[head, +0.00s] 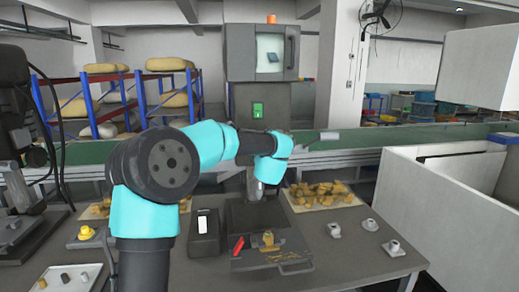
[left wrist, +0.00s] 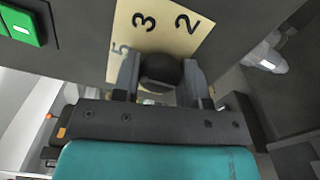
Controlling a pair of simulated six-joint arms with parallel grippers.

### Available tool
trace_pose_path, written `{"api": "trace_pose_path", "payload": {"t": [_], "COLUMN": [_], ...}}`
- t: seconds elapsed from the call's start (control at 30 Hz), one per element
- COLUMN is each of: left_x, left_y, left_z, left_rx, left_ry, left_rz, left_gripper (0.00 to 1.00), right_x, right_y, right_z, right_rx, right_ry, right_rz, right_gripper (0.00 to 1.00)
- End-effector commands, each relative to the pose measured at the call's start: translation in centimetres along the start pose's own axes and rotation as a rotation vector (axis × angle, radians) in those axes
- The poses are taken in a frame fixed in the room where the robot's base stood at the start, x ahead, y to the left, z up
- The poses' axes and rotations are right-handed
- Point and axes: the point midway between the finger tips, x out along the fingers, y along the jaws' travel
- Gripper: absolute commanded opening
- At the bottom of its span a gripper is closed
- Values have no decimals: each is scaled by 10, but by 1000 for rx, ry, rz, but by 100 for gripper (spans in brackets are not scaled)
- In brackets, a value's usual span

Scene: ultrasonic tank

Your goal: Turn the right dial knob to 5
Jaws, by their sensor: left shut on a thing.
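A dark round dial knob (left wrist: 160,67) shows in the left wrist view, in front of a cream scale plate (left wrist: 168,25) with the numbers 5, 3 and 2. The 5 is at the plate's left edge, partly faint. No pointer mark on the knob can be made out. My left gripper (left wrist: 161,76) has one finger on each side of the knob and is shut on it. In the head view my left arm reaches to the grey machine column (head: 243,97), and its wrist hides the dial and fingertips. My right gripper is not in view.
A green switch (head: 258,110) sits on the column above my wrist; it also shows in the left wrist view (left wrist: 20,25). Below are a dark tray with a small brass-coloured part (head: 268,238), a red object (head: 238,245) and a black box (head: 205,240). Light metal fittings (head: 370,225) stand at right.

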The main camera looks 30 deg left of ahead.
Motion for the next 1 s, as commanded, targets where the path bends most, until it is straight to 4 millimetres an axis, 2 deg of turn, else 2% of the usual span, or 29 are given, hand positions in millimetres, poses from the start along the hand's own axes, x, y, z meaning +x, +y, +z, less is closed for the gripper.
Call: {"api": "trace_pose_path", "payload": {"t": [0.07,0.1,0.33,0.73,0.87,1.0], "left_x": [0,0,0,-6,-20,-44], "left_y": [1,1,0,0,1,1], "left_z": [0,0,0,1,1,1], "left_rx": [-1,-1,0,0,1,1], "left_ry": [1,1,1,-1,-2,-3], "left_rz": [2,2,1,0,0,0], "left_gripper": [16,42,65,65,65,65], "right_x": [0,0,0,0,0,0], "right_y": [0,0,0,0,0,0], "right_z": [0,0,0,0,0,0], "right_rx": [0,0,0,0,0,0], "right_ry": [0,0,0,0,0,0], "right_rz": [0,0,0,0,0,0], "right_gripper": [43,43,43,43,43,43]}}
